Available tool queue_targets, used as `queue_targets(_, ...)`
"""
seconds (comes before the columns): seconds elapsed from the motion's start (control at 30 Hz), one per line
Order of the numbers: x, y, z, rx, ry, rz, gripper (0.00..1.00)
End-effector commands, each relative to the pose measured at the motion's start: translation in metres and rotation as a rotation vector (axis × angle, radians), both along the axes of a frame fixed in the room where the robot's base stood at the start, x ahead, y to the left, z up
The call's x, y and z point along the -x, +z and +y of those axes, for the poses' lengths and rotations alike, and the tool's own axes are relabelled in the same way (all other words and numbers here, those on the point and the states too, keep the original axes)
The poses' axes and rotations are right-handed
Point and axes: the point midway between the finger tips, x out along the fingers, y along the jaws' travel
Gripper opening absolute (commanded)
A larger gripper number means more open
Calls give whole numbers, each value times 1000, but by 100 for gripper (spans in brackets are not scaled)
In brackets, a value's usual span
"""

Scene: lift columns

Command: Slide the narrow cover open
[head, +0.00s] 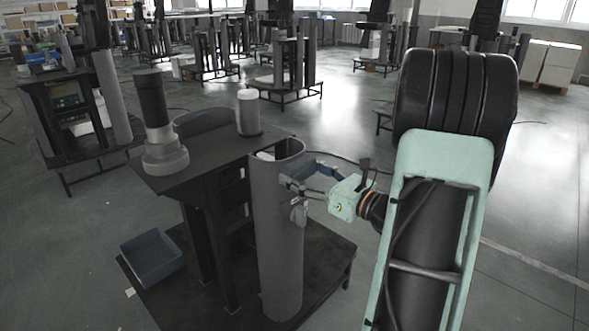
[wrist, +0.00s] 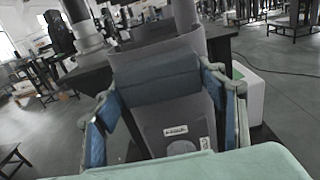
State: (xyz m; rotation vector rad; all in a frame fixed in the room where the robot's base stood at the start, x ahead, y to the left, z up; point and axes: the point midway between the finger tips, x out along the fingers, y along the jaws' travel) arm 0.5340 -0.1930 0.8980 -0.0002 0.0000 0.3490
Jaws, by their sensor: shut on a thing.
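The narrow cover (head: 277,245) is a tall, upright grey curved shell at the right side of the dark column stand in the head view. My gripper (head: 292,186) is at its upper right side, below the rim. In the wrist view the grey cover (wrist: 178,122), with a small white label, lies between the two blue-padded fingers of my gripper (wrist: 165,125). The gripper is shut on the cover, a finger at each side. The exact finger contact is hard to see.
A blue-grey bin (head: 151,258) sits on the low dark base (head: 320,262). Open floor lies to the right; similar stands fill the background.

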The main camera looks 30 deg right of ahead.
Motion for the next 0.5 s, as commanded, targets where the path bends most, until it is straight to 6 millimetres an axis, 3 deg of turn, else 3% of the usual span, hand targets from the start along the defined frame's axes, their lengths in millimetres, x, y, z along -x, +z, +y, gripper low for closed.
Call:
queue_targets(0.17, 0, 0, 0, -1, -2, 1, 21)
queue_targets(0.2, 0, -1, 0, -1, -2, 1, 67)
queue_targets(0.33, -1, 0, 0, -1, -1, 1, 81)
queue_targets(0.5, -1, 0, 0, -1, -1, 0, 83)
